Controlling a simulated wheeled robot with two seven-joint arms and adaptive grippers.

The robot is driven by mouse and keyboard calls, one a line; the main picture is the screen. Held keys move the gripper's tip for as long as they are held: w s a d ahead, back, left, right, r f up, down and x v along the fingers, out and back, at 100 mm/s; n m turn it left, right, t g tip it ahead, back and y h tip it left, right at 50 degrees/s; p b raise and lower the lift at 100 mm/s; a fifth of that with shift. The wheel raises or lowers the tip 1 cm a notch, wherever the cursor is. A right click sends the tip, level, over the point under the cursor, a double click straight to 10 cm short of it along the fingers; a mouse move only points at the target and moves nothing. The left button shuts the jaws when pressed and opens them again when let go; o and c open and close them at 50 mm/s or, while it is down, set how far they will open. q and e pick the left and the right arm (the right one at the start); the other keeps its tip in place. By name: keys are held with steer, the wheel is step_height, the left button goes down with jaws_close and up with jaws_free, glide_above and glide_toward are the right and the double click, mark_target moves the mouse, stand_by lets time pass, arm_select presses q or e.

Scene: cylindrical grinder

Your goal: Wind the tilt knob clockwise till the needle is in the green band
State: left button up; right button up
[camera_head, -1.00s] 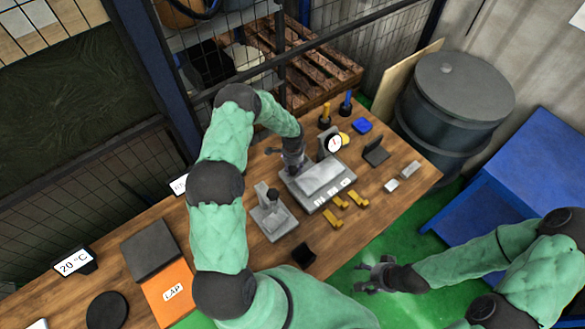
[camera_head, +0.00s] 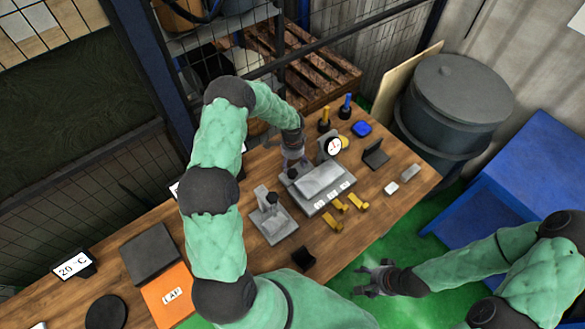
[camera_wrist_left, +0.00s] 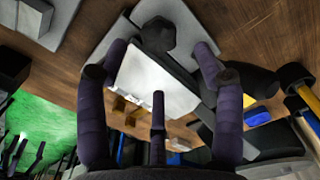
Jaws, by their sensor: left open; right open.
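The grinder (camera_head: 322,186) is a grey block with a pale plate on top, standing on the wooden bench. A small dark knob (camera_head: 292,173) sits at its left end. In the left wrist view a dark knob (camera_wrist_left: 158,36) lies between my spread fingers, beyond the tips. A round white dial (camera_head: 333,147) stands at the grinder's back; its needle and any green band are too small to read. My left gripper (camera_head: 292,162) is open, pointing down just over the knob; contact cannot be told. My right gripper (camera_head: 372,278) is open and empty, in front of the bench.
A grey stand with a black knob (camera_head: 272,212) is left of the grinder. Brass pieces (camera_head: 342,207) lie in front. A blue-handled tool (camera_head: 346,106) and a yellow one stand behind. A black open box (camera_head: 375,154) is on the right. An orange pad (camera_head: 168,293) lies far left.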

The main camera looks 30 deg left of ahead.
mark_target(293, 172)
arm_select(q)
step_height(293, 172, up, 6)
stand_by(0.8)
